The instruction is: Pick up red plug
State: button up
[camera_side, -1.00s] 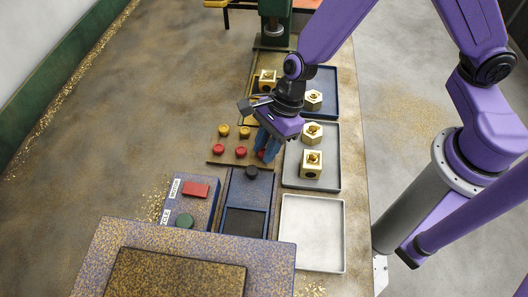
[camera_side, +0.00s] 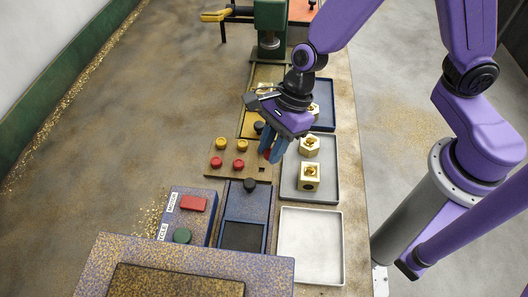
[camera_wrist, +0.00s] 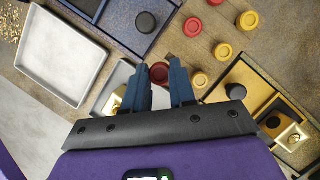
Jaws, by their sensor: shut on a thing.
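My gripper (camera_side: 270,153) is shut on a red plug (camera_side: 266,153), which sits between the blue fingers above the right end of the brown plug board (camera_side: 228,174). In the wrist view the held plug (camera_wrist: 159,73) shows dark red between the fingertips of my gripper (camera_wrist: 164,76). An empty square hole (camera_side: 262,168) shows in the board below. Two other red plugs (camera_side: 217,162) (camera_side: 239,164) stay in the board's front row. Two yellow plugs (camera_side: 222,143) (camera_side: 245,145) stand behind them.
A blue fixture with a black knob (camera_side: 250,185) stands in front of the board. A control box with red (camera_side: 193,203) and green buttons is at its left. A grey tray (camera_side: 326,187) with brass parts lies right; an empty tray (camera_side: 310,268) is nearer. A green drill press (camera_side: 270,28) stands behind.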

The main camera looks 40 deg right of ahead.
jog(key=s+d+r, duration=0.8)
jog(key=s+r, duration=0.1)
jog(key=r, duration=0.2)
dwell(0.9)
jog(key=shift+s, duration=0.1)
jog(key=w+d+f+m+t, duration=0.1)
jog(key=w+d+f+m, duration=0.15)
jog(key=w, duration=0.65)
jog(key=w+d+f+m+t+h, duration=0.1)
jog(key=w+m, duration=0.3)
jog(key=w, duration=0.5)
jog(key=w+d+f+m+t, duration=0.1)
jog(key=w+d+f+m, duration=0.15)
jog(key=w, duration=0.75)
jog(key=shift+s+a+f, duration=0.1)
jog(key=shift+a+f, duration=0.05)
jog(key=shift+f, duration=0.95)
jog(key=shift+s+a+f, duration=0.1)
jog(key=shift+a+f, duration=0.05)
jog(key=shift+f, duration=0.95)
jog(key=shift+f, duration=0.5)
dwell(0.4)
